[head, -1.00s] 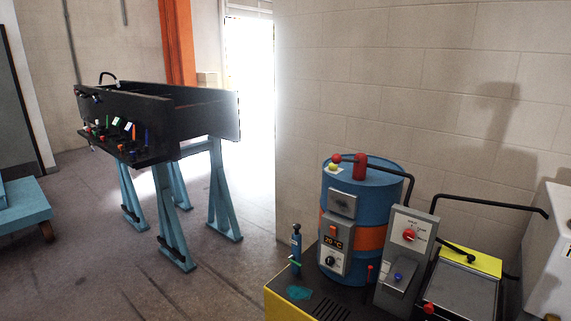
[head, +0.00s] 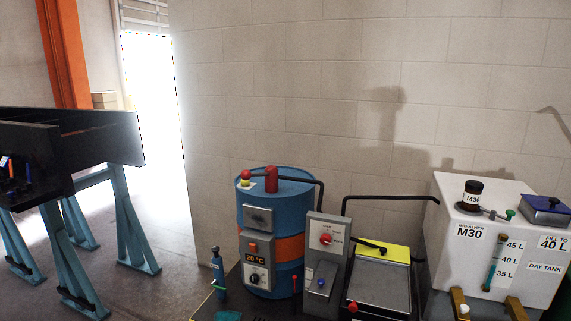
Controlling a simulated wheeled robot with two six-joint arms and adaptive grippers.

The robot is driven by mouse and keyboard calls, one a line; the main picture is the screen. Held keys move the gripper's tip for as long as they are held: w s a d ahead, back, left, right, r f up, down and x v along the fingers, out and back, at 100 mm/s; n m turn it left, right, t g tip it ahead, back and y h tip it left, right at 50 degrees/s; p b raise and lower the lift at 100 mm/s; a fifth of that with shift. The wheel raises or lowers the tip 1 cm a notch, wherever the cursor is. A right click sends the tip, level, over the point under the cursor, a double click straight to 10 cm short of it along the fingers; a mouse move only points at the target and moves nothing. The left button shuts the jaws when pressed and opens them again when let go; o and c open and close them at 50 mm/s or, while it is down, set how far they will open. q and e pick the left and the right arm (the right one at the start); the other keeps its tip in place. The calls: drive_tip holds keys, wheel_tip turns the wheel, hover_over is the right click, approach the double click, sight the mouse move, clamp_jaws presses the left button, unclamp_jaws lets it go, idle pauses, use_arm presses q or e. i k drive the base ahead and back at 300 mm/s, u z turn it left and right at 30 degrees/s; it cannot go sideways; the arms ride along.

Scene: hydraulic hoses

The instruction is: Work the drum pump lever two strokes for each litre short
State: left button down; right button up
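A blue drum (head: 252,215) with an orange band stands in the middle of the head view. On its top is a red pump head (head: 271,179) with a dark lever ending in a red ball knob (head: 246,174). A black pipe runs from the pump to the right. The white day tank (head: 470,205) stands at the right, marked "FILL TO 40 L" and "BREATHER M30". Its front has a sight gauge (head: 490,270) beside 45, 40 and 35 L marks; I cannot read the level surely. Neither of my grippers is in view.
A grey panel with a red knob (head: 325,239) and a yellow-backed tray unit (head: 383,257) stand between drum and tank. A small blue bottle-like tool (head: 218,268) stands left of the drum. A black trough on blue trestles (head: 118,220) is at left. Floor between is clear.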

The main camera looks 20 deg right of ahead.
sight(245, 175)
drive_tip(key=z, duration=0.9)
drive_tip(key=i, duration=1.4)
drive_tip(key=u, duration=0.15)
